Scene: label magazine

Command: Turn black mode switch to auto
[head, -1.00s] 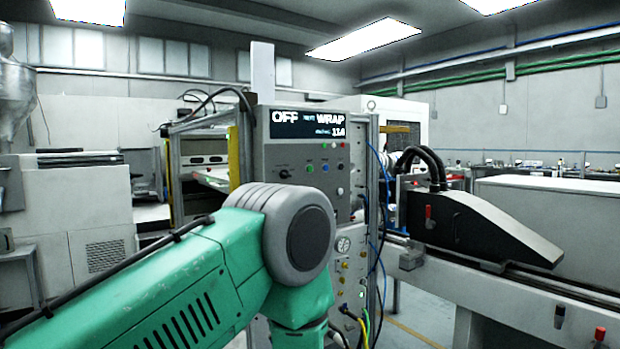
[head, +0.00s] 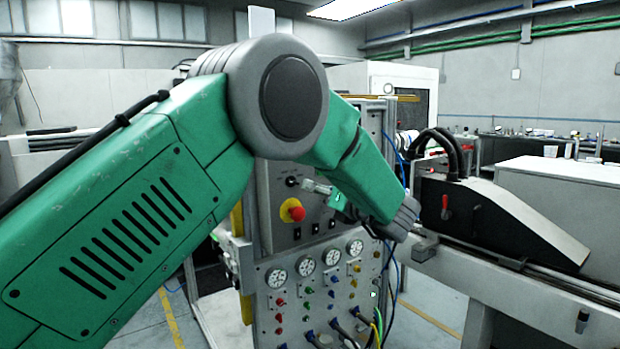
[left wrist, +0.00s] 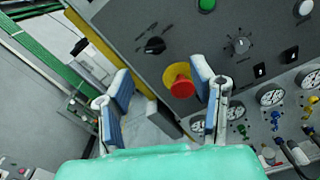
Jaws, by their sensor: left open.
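The control panel (head: 265,200) faces me, partly hidden by my left arm. The black mode switch (head: 292,181) shows as a small dark knob above the red button. In the left wrist view the black switch (left wrist: 155,46) sits upper middle, beyond the fingertips and apart from them; its set position is too small to tell. My left gripper (head: 325,192) is open, just right of the switch in the head view. In the left wrist view its blue-padded fingers (left wrist: 162,82) are spread with nothing held. My right gripper is not in view.
A red emergency button on a yellow base (head: 292,210) lies close below the switch; in the left wrist view the red button (left wrist: 182,87) appears beside the right-hand finger. Gauges (head: 332,257), valves and cables cover the lower panel. A black-sided machine (head: 480,215) stands to the right.

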